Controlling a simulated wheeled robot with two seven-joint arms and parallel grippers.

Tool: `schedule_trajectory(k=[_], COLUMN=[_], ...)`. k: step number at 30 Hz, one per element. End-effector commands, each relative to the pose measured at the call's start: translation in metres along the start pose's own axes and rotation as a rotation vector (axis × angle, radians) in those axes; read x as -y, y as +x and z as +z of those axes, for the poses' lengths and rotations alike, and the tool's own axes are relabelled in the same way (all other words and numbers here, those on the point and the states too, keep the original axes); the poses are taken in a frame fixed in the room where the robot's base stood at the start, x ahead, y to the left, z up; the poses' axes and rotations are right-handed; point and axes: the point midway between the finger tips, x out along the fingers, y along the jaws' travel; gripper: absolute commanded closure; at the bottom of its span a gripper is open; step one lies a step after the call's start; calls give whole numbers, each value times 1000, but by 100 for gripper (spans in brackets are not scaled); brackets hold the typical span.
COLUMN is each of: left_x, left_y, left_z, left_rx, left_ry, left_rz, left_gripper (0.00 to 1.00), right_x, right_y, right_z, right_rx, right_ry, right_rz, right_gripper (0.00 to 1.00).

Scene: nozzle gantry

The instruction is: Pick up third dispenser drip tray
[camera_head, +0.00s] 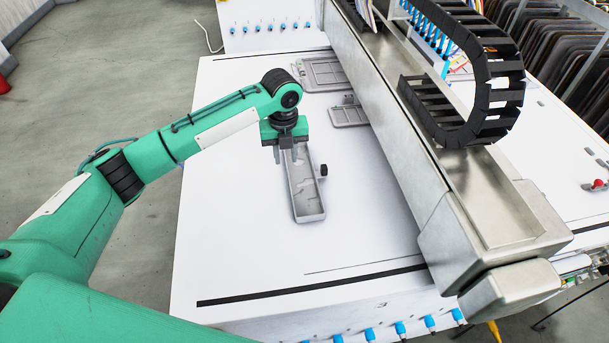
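A long grey metal drip tray (308,207) lies on the white machine top, its length running toward the front. A black knob (323,170) sits at its right side. My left gripper (287,158) points down over the far end of the tray. Its two fingers show apart, one near the tray's left edge and one over the tray. I cannot tell whether they touch the tray. The far end of the tray is hidden behind the gripper. My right gripper does not show.
Grey frame-like trays (324,74) and a smaller grey plate (349,114) lie farther back. A large metal gantry beam (400,140) with a black cable chain (505,95) stands to the right. The white top (235,235) is clear left and in front.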

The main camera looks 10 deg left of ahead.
Motion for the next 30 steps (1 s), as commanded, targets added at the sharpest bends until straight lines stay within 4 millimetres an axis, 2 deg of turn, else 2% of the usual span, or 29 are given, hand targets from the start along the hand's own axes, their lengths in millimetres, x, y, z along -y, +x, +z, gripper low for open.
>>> schedule_trajectory(k=[3,11,18,26,27,30], left_x=[0,2,4,4,4,4], left_y=[14,35,68,73,73,73], left_z=[0,-4,-6,-5,-5,-5], left_rx=[-1,-2,-1,2,2,2], left_ry=[0,-1,-1,0,0,0], left_rz=[0,1,1,-1,0,0], left_gripper=[72,72,72,72,74,93], right_x=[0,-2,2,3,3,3], right_y=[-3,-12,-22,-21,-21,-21], right_z=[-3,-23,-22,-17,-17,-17], right_rx=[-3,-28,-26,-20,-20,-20], right_ry=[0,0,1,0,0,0], right_rz=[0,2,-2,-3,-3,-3], right_gripper=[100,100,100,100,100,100])
